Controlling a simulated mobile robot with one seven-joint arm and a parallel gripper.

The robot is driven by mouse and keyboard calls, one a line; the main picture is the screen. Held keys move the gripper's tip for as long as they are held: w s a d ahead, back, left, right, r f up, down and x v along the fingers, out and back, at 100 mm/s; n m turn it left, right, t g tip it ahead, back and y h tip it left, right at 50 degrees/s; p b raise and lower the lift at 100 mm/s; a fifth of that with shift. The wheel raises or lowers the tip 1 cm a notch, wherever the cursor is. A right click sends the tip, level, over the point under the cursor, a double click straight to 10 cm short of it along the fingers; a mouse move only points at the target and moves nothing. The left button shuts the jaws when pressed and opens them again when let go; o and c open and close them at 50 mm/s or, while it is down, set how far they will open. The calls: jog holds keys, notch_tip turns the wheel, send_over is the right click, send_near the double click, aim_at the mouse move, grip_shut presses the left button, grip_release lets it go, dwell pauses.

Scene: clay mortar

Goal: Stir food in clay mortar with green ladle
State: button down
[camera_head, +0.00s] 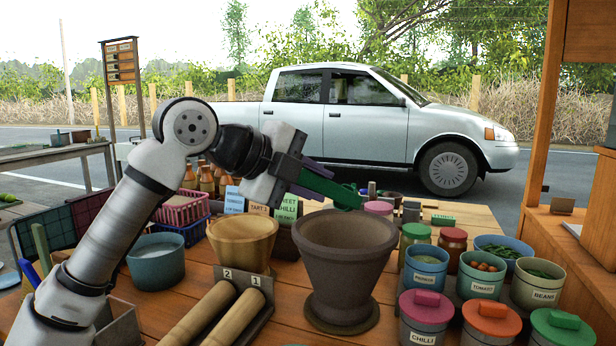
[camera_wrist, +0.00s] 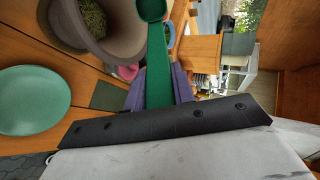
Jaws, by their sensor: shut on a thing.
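The clay mortar (camera_head: 345,268) is a brown-grey, wide-rimmed vessel standing upright on the wooden table, at the middle of the head view. In the wrist view the mortar (camera_wrist: 122,40) is at the upper left, with stringy greenish food (camera_wrist: 90,18) inside. The food is hidden in the head view. My gripper (camera_head: 308,183) is above and a little left of the mortar's rim. Its purple fingers are shut on the handle of the green ladle (camera_wrist: 158,75). The ladle (camera_head: 335,188) points right over the mortar, clear of it. Its bowl (camera_wrist: 152,8) is outside the mortar in the wrist view.
A tan bowl (camera_head: 243,240) stands left of the mortar, and two wooden rollers (camera_head: 215,312) lie in front. Labelled pots, such as the chilli pot (camera_head: 425,315), crowd the right side. A blue-grey pot (camera_head: 156,262) is at left. A green plate (camera_wrist: 33,100) shows in the wrist view.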

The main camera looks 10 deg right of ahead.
jog(key=w+d+r+g+y+p, duration=0.5)
jog(key=d+r+y+p, duration=0.3)
jog(key=p, duration=1.9)
jog(key=shift+w+d+r+n+y+p, duration=0.3)
jog(key=shift+w+d+y+p, duration=0.1)
jog(key=shift+d+y, duration=1.4)
jog(key=shift+d, duration=0.2)
